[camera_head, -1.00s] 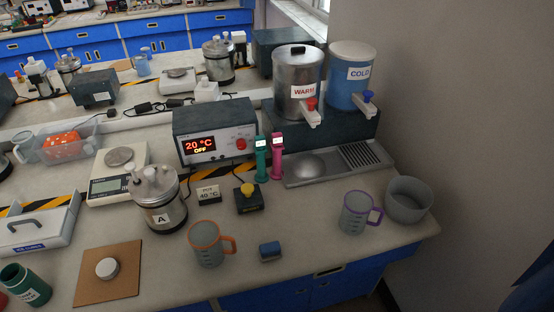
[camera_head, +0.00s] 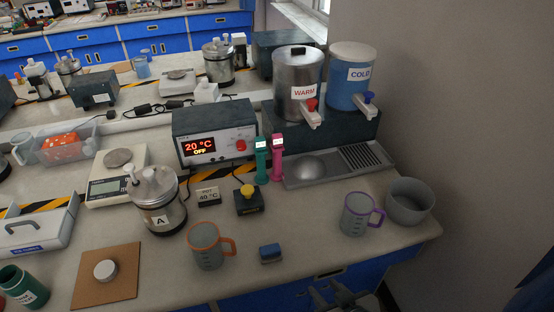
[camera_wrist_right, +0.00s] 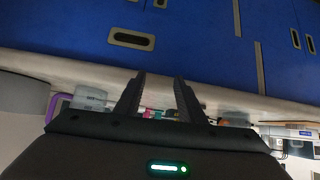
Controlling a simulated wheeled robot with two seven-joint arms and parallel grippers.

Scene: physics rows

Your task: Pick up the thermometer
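Two slim upright devices with small pale displays stand side by side on the counter in the head view, a teal one (camera_head: 261,163) and a pink one (camera_head: 276,160). They look like hand-held meters; I cannot tell for certain which is the thermometer. My right gripper (camera_head: 343,298) shows at the bottom edge of the head view, in front of the counter's front edge and well short of both devices. In the right wrist view my right gripper (camera_wrist_right: 158,90) has its two fingers apart with nothing held; small pink and teal parts show beyond them. My left gripper is out of view.
An orange-rimmed mug (camera_head: 208,249), a blue block (camera_head: 270,253), a purple-handled mug (camera_head: 357,215) and a grey bowl (camera_head: 408,203) stand near the front edge. A yellow-button box (camera_head: 248,201) stands before the devices. The drip tray (camera_head: 338,166) lies to their right.

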